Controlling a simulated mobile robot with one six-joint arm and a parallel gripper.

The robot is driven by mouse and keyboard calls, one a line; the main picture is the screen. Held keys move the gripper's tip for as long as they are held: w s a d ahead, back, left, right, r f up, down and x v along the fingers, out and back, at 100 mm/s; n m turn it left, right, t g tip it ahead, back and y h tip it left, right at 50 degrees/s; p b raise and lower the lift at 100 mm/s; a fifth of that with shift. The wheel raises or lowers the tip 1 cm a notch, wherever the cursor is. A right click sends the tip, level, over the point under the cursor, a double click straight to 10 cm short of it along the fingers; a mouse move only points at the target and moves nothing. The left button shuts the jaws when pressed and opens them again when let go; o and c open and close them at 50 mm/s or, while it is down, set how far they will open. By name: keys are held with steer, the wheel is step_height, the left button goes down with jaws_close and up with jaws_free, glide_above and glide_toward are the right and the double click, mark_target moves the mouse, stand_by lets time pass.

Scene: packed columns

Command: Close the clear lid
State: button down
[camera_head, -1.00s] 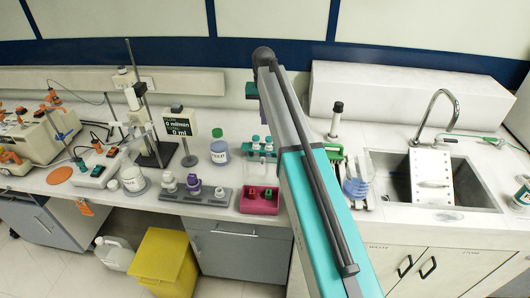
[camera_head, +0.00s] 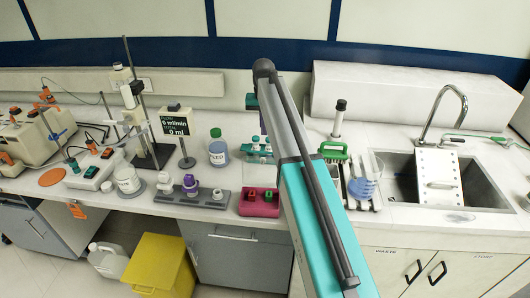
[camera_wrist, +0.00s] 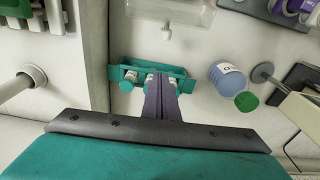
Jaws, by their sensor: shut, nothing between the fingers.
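A clear, see-through panel with a small pale tab, seemingly the clear lid (camera_wrist: 172,14), shows at the top edge of the wrist view, cut off by the frame. In the head view the small pink box (camera_head: 258,203) stands at the bench's front, with a faint clear panel behind it that is hard to make out. My gripper (camera_wrist: 162,88) has its purple fingers together and empty. It is over the teal vial rack (camera_wrist: 122,72), apart from the clear panel. In the head view my arm hides most of the gripper.
A green-capped bottle (camera_head: 218,153) stands left of the teal rack, near a pump display (camera_head: 174,122). A grey rack of small vials (camera_head: 190,197) is left of the pink box. A green-handled holder (camera_head: 333,151), beaker (camera_head: 365,182) and sink (camera_head: 478,188) are to the right.

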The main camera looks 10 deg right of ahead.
mark_target(262, 169)
steer(key=shift+f, duration=0.1)
step_height(262, 169, down, 9)
steer(key=s+p, duration=0.2)
steer(key=p, duration=0.3)
steer(key=shift+s+a, duration=0.35)
steer(key=shift+s, duration=0.05)
stand_by(0.4)
steer(key=shift+s, duration=0.2)
stand_by(0.5)
